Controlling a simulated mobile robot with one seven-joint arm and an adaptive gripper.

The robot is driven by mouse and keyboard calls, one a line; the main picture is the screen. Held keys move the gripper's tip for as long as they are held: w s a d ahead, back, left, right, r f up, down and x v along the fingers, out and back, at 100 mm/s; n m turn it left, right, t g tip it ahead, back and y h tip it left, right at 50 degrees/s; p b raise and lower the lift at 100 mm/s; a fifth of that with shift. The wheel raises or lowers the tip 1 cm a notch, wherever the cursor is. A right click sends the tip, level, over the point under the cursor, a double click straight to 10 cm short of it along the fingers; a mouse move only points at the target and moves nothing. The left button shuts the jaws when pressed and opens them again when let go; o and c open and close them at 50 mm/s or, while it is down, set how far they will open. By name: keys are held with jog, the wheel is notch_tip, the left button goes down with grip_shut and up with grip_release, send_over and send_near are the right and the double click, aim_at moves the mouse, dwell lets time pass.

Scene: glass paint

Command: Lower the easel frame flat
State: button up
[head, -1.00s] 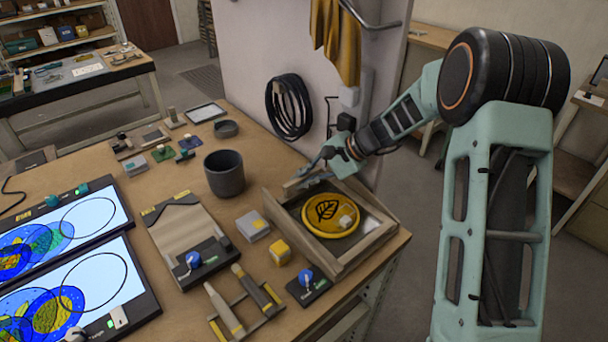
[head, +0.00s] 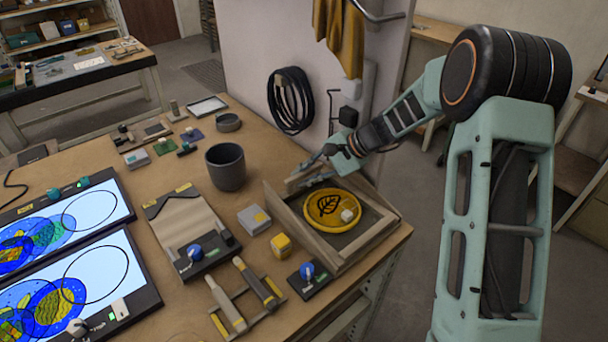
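The easel frame (head: 362,248) is a wooden frame with raised sides at the right front of the workbench. It looks low, with a slight tilt that I cannot measure. A yellow disc (head: 318,222) with a dark leaf mark lies inside it, with a small pale block (head: 347,215) on top. My gripper (head: 314,171) is at the frame's far edge, coming in from the right. Its two fingers look apart, near the far rail. The fingertips are small, and whether they grip the rail is unclear.
A dark grey pot (head: 226,168) stands left of the frame. A yellow block (head: 281,245), a grey box (head: 254,220) and a blue-knobbed unit (head: 308,282) sit close to its left side. Lit panels (head: 95,275) fill the left. A wall with coiled cable (head: 290,100) stands behind.

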jog(key=shift+r, duration=0.1)
jog(key=shift+o, duration=0.3)
notch_tip(320, 180, up, 10)
jog(key=shift+w+f, duration=0.1)
jog(key=shift+f, duration=0.05)
jog(key=o, duration=0.3)
jog(key=shift+a+r, duration=0.15)
jog(key=shift+r, duration=0.3)
jog(key=shift+f, duration=0.2)
jog(key=shift+s+d+r+p, duration=0.4)
jog(key=shift+d+r, duration=0.15)
jog(key=shift+d, duration=0.25)
jog(key=c, duration=0.3)
jog(key=shift+s+d+f+p+v, duration=0.15)
jog(key=shift+p+v, duration=0.2)
jog(key=shift+v, duration=0.8)
jog(key=shift+d+f+p+v, duration=0.2)
jog(key=shift+p+v, duration=0.15)
jog(key=shift+v, duration=0.8)
jog(key=shift+s+d+f+p+v, duration=0.15)
jog(key=shift+p+v, duration=0.2)
jog(key=shift+v, duration=0.8)
jog(key=shift+c, duration=0.3)
jog(key=d, duration=0.1)
jog(key=d+r, duration=0.1)
jog(key=s+p, duration=0.1)
jog(key=shift+d+r, duration=0.25)
jog(key=shift+d, duration=0.15)
jog(key=shift+c, duration=0.2)
